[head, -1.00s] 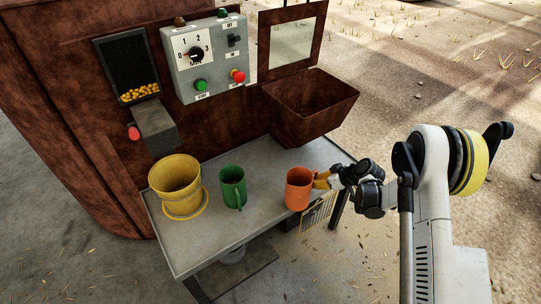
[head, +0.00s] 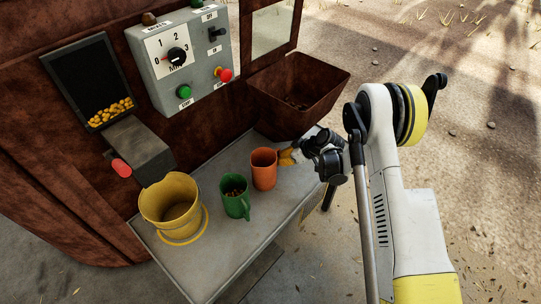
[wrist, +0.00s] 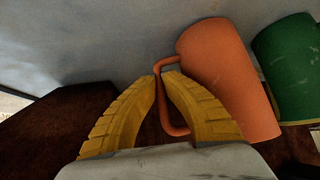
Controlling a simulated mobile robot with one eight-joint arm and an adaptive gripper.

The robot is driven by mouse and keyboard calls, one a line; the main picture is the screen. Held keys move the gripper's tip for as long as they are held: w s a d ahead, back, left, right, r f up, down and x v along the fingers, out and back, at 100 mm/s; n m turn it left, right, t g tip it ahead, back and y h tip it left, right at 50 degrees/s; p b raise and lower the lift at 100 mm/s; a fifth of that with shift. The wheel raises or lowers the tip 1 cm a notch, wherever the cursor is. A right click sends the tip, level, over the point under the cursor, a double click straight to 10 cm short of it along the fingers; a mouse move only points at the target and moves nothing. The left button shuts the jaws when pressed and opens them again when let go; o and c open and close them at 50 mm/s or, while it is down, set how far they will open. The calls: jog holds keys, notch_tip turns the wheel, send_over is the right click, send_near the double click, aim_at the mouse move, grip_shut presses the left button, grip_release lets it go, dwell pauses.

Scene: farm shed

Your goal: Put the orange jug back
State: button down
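The orange jug (head: 263,170) is upright at the table's right part, just right of and slightly behind the green jug (head: 236,205). Its handle faces right, toward my gripper (head: 285,157). In the wrist view, my yellow fingers (wrist: 160,76) close around the handle of the orange jug (wrist: 232,80). The green jug (wrist: 290,65) shows beyond it. I cannot tell whether the orange jug's base touches the table. Brown grains show inside the green jug; no contents are clear in the orange one.
A yellow bucket (head: 170,205) stands left on the grey table (head: 190,268). Behind is a rusty machine with a control box (head: 178,65), a spout (head: 138,148) and an open brown bin (head: 300,100) near my gripper. The table's front right is clear.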

jog(key=shift+f, duration=0.2)
jog(key=shift+s+d+r, duration=0.1)
jog(key=shift+d+r, duration=0.05)
jog(key=shift+d, duration=0.05)
jog(key=c, duration=1.6)
grip_release()
